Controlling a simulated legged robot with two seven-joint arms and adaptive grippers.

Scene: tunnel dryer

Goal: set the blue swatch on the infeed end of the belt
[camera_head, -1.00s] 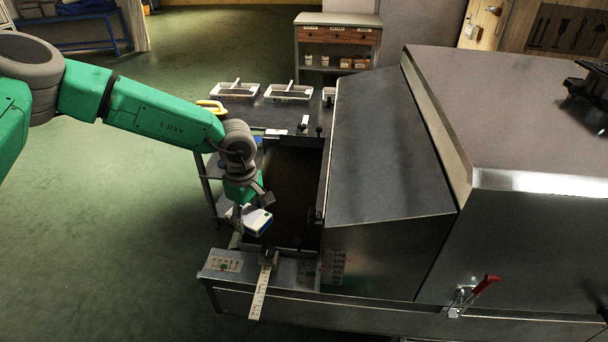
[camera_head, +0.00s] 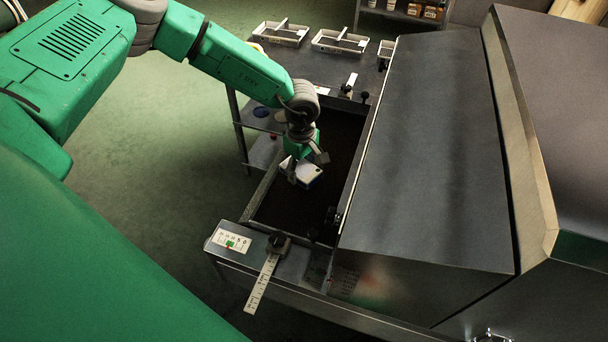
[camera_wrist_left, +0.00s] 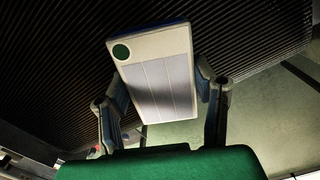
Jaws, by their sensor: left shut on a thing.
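My left gripper (camera_head: 304,172) is shut on a flat white-faced block with a blue edge, which appears to be the blue swatch (camera_head: 309,168). In the left wrist view the swatch (camera_wrist_left: 158,80) sits tilted between the two fingers, with a dark green dot near one corner. The dark belt (camera_head: 290,208) lies below at the open infeed bay; its ribbed surface (camera_wrist_left: 60,85) shows behind the swatch in the wrist view. The swatch looks to be over the belt's left side; I cannot tell whether it touches. My right gripper is out of view.
The dryer's sloped hood (camera_head: 430,150) stands right of the belt. A metal ledge with a ruler (camera_head: 262,284) and clamp is in front. A side table behind holds white trays (camera_head: 340,42). Open green floor lies left.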

